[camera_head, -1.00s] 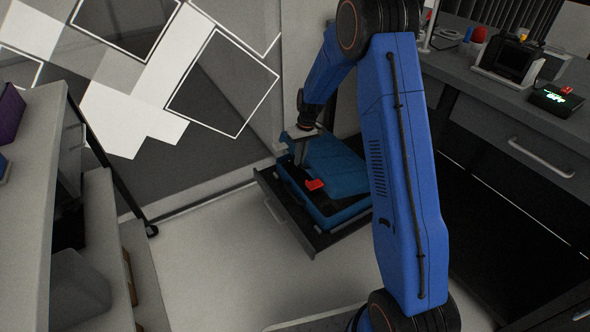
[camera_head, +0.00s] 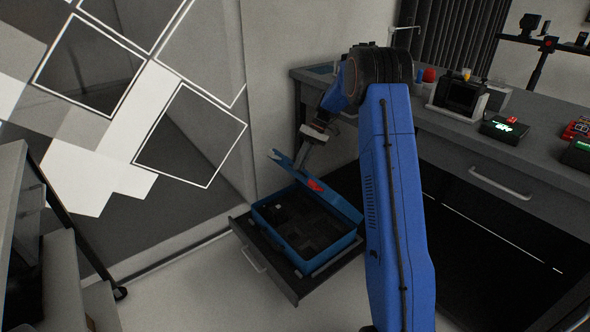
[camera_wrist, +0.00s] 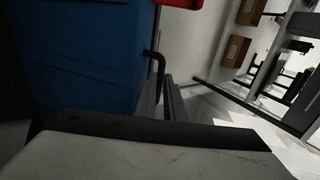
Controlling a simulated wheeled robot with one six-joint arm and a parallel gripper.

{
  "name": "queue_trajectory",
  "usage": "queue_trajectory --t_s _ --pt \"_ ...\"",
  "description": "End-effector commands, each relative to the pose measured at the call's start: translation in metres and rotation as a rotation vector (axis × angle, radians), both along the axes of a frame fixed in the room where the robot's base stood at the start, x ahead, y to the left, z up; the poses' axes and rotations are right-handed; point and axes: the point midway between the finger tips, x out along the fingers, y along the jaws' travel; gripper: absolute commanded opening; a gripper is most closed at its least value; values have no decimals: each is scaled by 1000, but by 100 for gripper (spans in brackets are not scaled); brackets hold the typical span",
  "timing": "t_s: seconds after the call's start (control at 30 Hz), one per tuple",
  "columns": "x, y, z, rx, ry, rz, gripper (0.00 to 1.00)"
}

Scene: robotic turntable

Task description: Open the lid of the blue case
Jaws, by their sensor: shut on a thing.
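The blue case (camera_head: 330,256) sits in a pulled-out drawer, and its dark compartmented inside shows in the head view. Its blue lid (camera_head: 338,203) is raised and tilted up at the back, with a red latch (camera_head: 315,185) on its edge. My gripper (camera_head: 301,162) is at the lid's upper left part, shut on the lid; the exact contact is small in the head view. In the wrist view the lid (camera_wrist: 80,60) fills the left, the red latch (camera_wrist: 182,3) shows at the top, and a grey finger lies across the bottom.
The open drawer (camera_head: 258,262) surrounds the case. A workbench (camera_head: 440,130) with devices stands to the right, and a patterned wall panel is behind left. A shelf cart (camera_head: 62,240) stands at the left. Pale floor lies between the cart and drawer.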

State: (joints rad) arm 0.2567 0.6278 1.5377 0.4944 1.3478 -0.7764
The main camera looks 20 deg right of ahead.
Motion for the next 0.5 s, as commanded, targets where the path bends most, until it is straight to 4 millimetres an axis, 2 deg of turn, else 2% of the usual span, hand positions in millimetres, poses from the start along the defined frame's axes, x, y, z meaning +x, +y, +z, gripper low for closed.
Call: queue_trajectory --t_s 0.4,0.43,0.5 --pt "1 -2 2 0 0 0 0" --pt "1 -2 2 0 0 0 11" --pt "1 -2 2 0 0 0 28"
